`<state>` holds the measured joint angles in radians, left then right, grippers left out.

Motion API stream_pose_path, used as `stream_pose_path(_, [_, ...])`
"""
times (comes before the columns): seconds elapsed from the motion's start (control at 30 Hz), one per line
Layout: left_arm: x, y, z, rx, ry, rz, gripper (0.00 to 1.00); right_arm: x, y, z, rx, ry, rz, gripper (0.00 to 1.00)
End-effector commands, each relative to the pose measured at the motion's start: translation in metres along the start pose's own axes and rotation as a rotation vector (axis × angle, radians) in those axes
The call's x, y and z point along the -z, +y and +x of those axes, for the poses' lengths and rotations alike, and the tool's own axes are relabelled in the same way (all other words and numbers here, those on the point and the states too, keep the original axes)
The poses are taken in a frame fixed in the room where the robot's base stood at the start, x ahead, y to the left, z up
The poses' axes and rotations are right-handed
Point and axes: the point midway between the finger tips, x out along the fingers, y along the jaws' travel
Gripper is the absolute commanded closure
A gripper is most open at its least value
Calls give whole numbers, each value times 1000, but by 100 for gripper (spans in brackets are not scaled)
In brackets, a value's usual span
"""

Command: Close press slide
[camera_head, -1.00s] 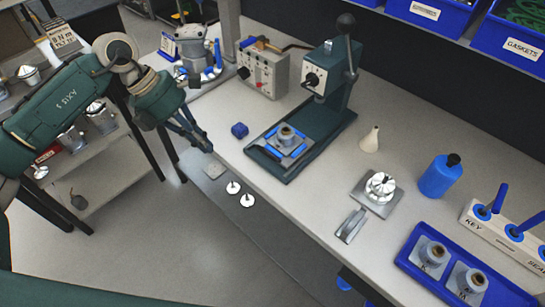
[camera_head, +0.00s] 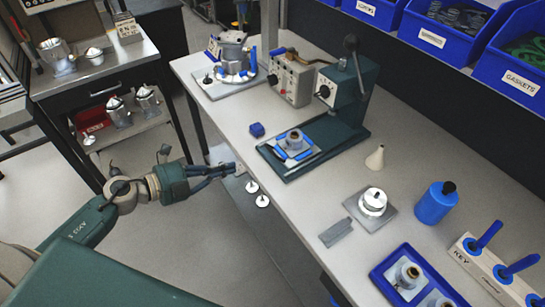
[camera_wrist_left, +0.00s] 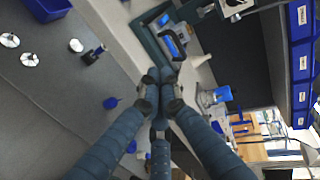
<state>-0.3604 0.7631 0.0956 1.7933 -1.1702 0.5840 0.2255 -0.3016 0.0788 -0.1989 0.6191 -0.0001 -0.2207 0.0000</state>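The green press (camera_head: 350,92) stands on the workbench with its lever up. Its slide (camera_head: 287,153), a light plate with blue strips, sits at the front end of the press base (camera_head: 335,138), out from under the press head. A grey ring-shaped housing (camera_head: 295,140) stands on the slide. My left gripper (camera_head: 232,168) is left of the slide, near the bench's front edge, apart from the press and empty. In the left wrist view its fingertips (camera_wrist_left: 160,82) come together. My right gripper is out of view.
Bench space before the press is clear.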

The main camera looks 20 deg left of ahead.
Motion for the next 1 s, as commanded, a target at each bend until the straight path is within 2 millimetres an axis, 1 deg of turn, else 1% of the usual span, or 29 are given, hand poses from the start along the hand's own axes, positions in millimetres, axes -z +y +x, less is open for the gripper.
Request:
stream_pose_path(0.07, [-1,-2,6,3,-2,-2,100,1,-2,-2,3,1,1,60])
stream_pose_path(0.17, [0,-4,21,5,0,-1,100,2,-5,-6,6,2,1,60])
stream_pose_path(0.5, [1,-3,94,4,2,-1,100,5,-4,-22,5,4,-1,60])
stream_pose_path(0.6, [1,-8,110,4,2,0,100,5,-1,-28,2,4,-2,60])
stream_pose_path(0.7, [1,-10,123,2,2,0,100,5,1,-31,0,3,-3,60])
stream_pose_path(0.8, [1,-12,132,0,2,1,100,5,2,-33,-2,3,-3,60])
stream_pose_path(1.0, [1,-12,137,-1,3,3,100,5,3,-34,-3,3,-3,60])
